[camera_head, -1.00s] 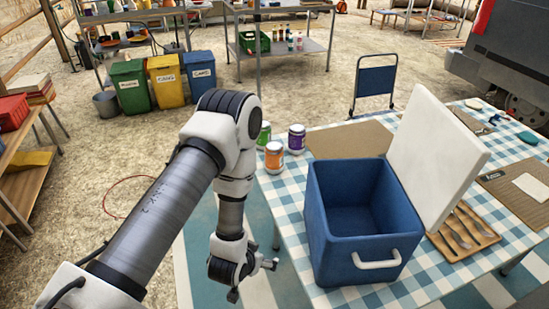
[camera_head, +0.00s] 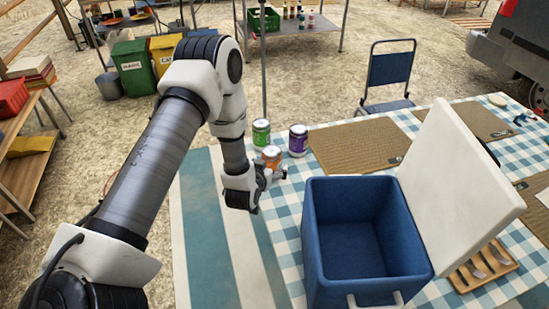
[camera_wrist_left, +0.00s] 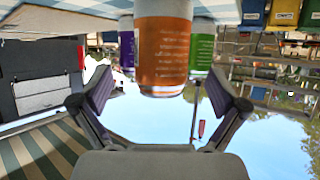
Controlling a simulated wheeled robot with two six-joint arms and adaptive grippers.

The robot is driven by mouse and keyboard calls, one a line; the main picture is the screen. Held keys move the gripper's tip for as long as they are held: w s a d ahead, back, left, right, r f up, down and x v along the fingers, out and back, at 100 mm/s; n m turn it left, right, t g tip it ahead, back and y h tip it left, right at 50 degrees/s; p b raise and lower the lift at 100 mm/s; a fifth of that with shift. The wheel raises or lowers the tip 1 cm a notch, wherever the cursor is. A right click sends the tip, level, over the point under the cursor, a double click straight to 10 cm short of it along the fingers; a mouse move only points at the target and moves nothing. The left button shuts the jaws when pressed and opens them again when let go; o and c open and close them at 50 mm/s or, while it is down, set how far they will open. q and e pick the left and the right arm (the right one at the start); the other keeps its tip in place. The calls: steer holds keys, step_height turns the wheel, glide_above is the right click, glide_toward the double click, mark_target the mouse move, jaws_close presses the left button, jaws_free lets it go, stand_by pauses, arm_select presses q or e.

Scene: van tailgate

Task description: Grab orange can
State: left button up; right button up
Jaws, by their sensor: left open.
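The orange can (camera_head: 271,154) stands on the checked tablecloth near the table's left edge, partly hidden by my left gripper in the head view. My left gripper (camera_head: 268,187) is open right beside it. In the left wrist view, which looks upside down, the orange can (camera_wrist_left: 162,50) is ahead, centred between the open fingers of the left gripper (camera_wrist_left: 160,100). I cannot tell whether the can is between the fingertips or just beyond them. A green can (camera_head: 261,133) and a purple can (camera_head: 298,140) stand close behind it. My right gripper is not in view.
A blue cooler (camera_head: 318,250) with its white lid (camera_head: 460,180) open stands just right of the cans. Brown placemats (camera_head: 352,146) lie behind. A blue chair (camera_head: 390,70) stands beyond the table.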

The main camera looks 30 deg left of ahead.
arm_select(q)
steer(key=x, duration=0.5)
steer(key=shift+w+a+f+p, duration=0.15)
steer(key=shift+w+f+p, duration=0.05)
steer(key=shift+p, duration=0.2)
steer(key=shift+s+r, duration=0.1)
steer(key=shift+r, duration=0.05)
steer(key=c, duration=1.6)
